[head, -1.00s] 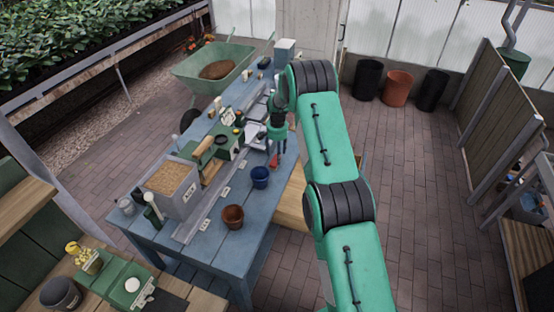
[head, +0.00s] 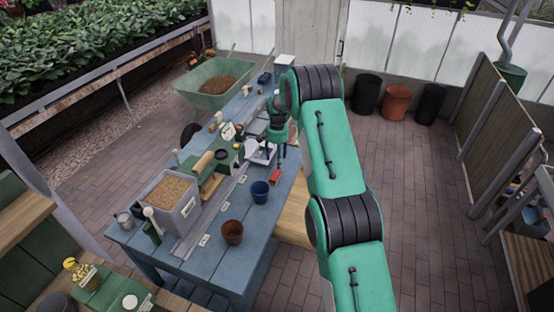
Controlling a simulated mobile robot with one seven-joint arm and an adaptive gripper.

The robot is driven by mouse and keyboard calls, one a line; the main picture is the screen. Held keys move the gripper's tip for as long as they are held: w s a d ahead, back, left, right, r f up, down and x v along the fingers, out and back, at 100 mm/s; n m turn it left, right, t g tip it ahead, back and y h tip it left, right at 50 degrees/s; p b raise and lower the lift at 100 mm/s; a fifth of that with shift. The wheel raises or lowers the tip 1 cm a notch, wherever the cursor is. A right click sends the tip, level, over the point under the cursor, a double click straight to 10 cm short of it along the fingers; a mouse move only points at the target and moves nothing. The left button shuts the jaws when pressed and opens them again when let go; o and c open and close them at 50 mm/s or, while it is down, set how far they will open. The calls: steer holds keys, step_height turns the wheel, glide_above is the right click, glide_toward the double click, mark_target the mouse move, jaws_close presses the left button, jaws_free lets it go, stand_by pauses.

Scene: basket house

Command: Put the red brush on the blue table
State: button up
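The red brush (head: 276,176) is a small red shape on the blue table (head: 215,262), near its right edge and beyond the dark blue pot. My gripper (head: 277,155) is above and just behind it in the head view, pointing down. Its two dark fingers look spread, with a gap between them. The brush shows below the fingertips and seems apart from them. The fine detail is too small to make out.
A dark blue pot (head: 260,191) and a brown pot (head: 232,232) stand on the table's near right part. A soil-filled grey box (head: 190,207) and green tools line its left side. A wheelbarrow (head: 213,101) stands beyond. Brick floor lies open to the right.

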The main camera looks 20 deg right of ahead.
steer(key=s+a+r+n+t, duration=0.1)
steer(key=s+a+r, duration=0.2)
steer(key=r, duration=0.7)
steer(key=s+a+r+n, duration=0.1)
steer(key=s+a+r, duration=0.25)
steer(key=r, duration=0.65)
steer(key=s+a+r+n+t, duration=0.1)
steer(key=s+a+r, duration=0.2)
steer(key=s+r, duration=0.45)
steer(key=s+a+r+n+t, duration=0.1)
steer(key=s+a+r, duration=0.2)
steer(key=s+r, duration=0.4)
steer(key=s+a+r+n, duration=0.1)
steer(key=s+a+r, duration=0.15)
steer(key=s, duration=0.35)
steer(key=s+a+r+n+t, duration=0.1)
steer(key=s+a+r, duration=0.1)
steer(key=s+r, duration=0.3)
steer(key=s+a+r+n, duration=0.1)
steer(key=s+a+r, duration=0.1)
steer(key=s, duration=0.5)
steer(key=s+a+f+n, duration=0.1)
steer(key=s, duration=0.8)
steer(key=s+a+f+n+t, duration=0.1)
steer(key=s, duration=0.8)
steer(key=shift+a+f+t, duration=0.3)
steer(key=shift+a, duration=0.1)
